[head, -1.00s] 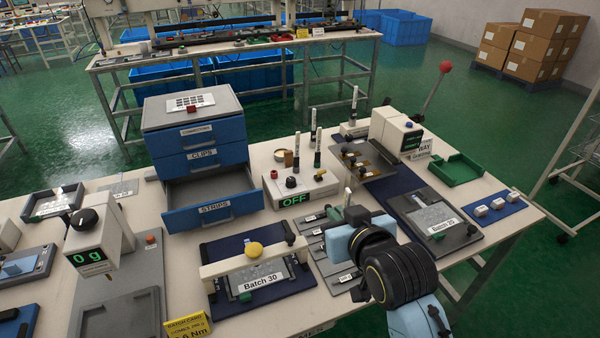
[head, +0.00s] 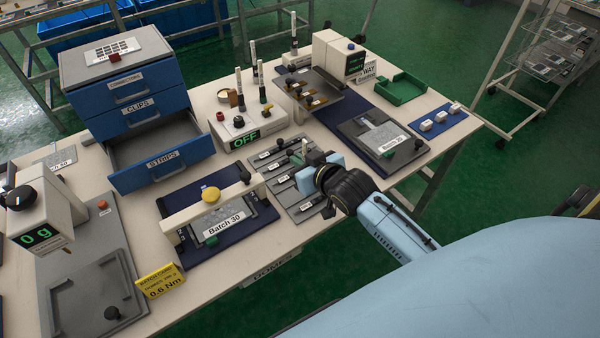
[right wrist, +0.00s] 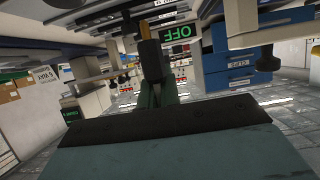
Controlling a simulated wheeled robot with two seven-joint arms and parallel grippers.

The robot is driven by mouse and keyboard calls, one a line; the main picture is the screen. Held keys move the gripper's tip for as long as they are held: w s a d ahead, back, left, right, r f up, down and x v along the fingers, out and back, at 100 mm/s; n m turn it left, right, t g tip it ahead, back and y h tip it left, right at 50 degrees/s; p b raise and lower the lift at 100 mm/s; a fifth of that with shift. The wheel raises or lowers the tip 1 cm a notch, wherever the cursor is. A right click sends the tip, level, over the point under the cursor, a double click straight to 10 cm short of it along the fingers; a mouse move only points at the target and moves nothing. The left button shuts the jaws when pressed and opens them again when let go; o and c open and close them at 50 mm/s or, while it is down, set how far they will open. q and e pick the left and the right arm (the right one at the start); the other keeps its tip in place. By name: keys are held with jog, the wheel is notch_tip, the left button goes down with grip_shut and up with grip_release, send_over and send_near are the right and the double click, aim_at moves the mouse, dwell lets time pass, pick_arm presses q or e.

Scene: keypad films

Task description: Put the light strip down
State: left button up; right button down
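My right gripper (head: 312,162) is over the right edge of the grey slotted rack (head: 285,181), which has several labelled slots. My left gripper is not in view.
The open STRIPS drawer (head: 160,150) stands left of the rack. The Batch 30 fixture (head: 222,226) with its pale crossbar lies at front left. A grey control box with OFF display (head: 245,140) is behind. A Batch fixture (head: 388,140) and green tray (head: 402,88) are right.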

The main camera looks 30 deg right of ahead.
jog(key=shift+f+b, duration=0.4)
jog(key=shift+f, duration=1.6)
jog(key=shift+f, duration=0.1)
jog(key=c, duration=1.6)
grip_release()
